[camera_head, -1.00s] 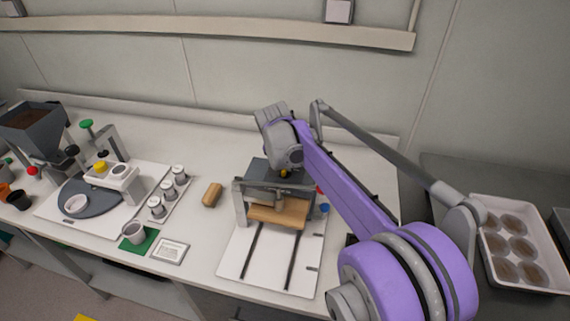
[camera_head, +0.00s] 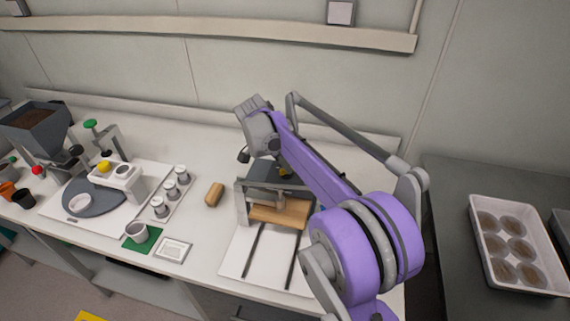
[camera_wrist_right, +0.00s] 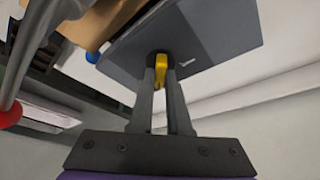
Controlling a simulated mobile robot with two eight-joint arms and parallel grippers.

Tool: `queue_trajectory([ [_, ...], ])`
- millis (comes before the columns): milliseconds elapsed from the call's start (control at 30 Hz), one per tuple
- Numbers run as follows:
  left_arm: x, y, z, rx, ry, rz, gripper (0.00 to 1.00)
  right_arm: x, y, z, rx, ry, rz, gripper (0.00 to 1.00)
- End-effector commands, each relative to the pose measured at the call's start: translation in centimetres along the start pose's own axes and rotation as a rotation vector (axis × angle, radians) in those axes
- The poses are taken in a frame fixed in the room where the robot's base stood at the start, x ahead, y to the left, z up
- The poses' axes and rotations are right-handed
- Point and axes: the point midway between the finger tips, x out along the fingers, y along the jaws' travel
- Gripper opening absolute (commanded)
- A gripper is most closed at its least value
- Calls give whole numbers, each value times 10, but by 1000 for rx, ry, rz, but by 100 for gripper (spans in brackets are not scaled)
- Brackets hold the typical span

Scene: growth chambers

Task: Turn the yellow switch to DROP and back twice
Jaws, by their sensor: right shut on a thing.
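The yellow switch (camera_wrist_right: 160,68) sits on a dark grey panel (camera_wrist_right: 215,38) of the machine, close up in the right wrist view. A small white mark shows on the panel to the right of the switch. My right gripper (camera_wrist_right: 161,76) is shut on the switch, one finger on each side. In the head view the switch is a small yellow spot (camera_head: 283,172) on the grey box behind the wooden block (camera_head: 278,214), partly hidden by my right arm. The switch label cannot be read. My left gripper is not in view.
A red knob (camera_wrist_right: 11,115) and a blue knob (camera_wrist_right: 93,57) are near my fingers. A yellow button (camera_head: 104,167) tops a separate white unit at the left. A tan block (camera_head: 214,195) lies on the bench. A tray of round dishes (camera_head: 479,222) stands at the right.

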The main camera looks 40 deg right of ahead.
Motion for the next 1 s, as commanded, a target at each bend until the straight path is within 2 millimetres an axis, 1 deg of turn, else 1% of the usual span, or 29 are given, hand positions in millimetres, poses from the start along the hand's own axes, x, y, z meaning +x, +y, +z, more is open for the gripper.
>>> queue_trajectory([
  [233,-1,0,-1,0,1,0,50,0,0,0,34,-1,13,0],
  [600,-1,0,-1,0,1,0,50,0,0,0,36,-1,14,0],
  [633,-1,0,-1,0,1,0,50,0,0,0,35,-1,14,21],
  [767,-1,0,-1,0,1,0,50,0,0,0,35,-1,14,44],
  [800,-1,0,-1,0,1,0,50,0,0,0,35,-1,14,46],
  [1000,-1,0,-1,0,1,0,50,0,0,0,34,-1,14,46],
])
